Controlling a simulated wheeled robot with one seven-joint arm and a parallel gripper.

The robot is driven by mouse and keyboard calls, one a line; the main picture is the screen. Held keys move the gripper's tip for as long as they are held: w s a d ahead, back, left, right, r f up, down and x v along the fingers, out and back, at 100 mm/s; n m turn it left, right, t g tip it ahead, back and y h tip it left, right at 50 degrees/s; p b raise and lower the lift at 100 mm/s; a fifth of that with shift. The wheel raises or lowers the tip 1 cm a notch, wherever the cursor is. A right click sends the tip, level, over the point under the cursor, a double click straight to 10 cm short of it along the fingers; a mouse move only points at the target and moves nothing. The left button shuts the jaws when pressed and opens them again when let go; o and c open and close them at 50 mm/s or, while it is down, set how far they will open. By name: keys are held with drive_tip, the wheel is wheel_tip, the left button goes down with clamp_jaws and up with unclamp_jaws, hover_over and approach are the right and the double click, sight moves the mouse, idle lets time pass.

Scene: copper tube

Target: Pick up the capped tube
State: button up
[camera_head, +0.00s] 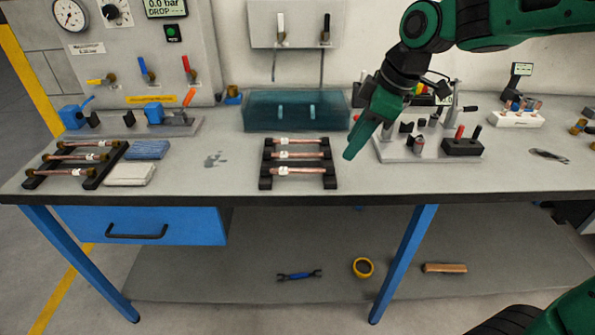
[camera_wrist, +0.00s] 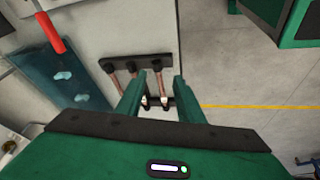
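Several copper tubes lie across two black racks on the bench. The middle rack (camera_head: 265,170) holds three, each with a white label: a back tube (camera_head: 297,141), a middle tube (camera_head: 300,155) and a front tube (camera_head: 305,170). The left rack (camera_head: 105,165) holds three tubes (camera_head: 75,157) with brass-coloured ends. I cannot tell for sure which tube is the capped one. My green gripper (camera_head: 352,150) is above the bench, right of the middle rack, pointing down. In the wrist view my gripper (camera_wrist: 158,85) has its fingers apart and empty, with the rack (camera_wrist: 124,63) and tubes beyond them.
A teal translucent bin (camera_head: 260,115) stands behind the middle rack. A grey fixture plate (camera_head: 400,155) with clamps is to the right. A blue cloth (camera_head: 148,149) and a pale block (camera_head: 130,174) lie beside the left rack. Bench between the racks is mostly clear.

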sight(297, 169)
drive_tip(key=w+a+n+y, duration=0.1)
drive_tip(key=a+n, duration=0.3)
drive_tip(key=a, duration=0.4)
drive_tip(key=shift+x, duration=4.85)
drive_tip(key=shift+w, duration=0.15)
clamp_jaws()
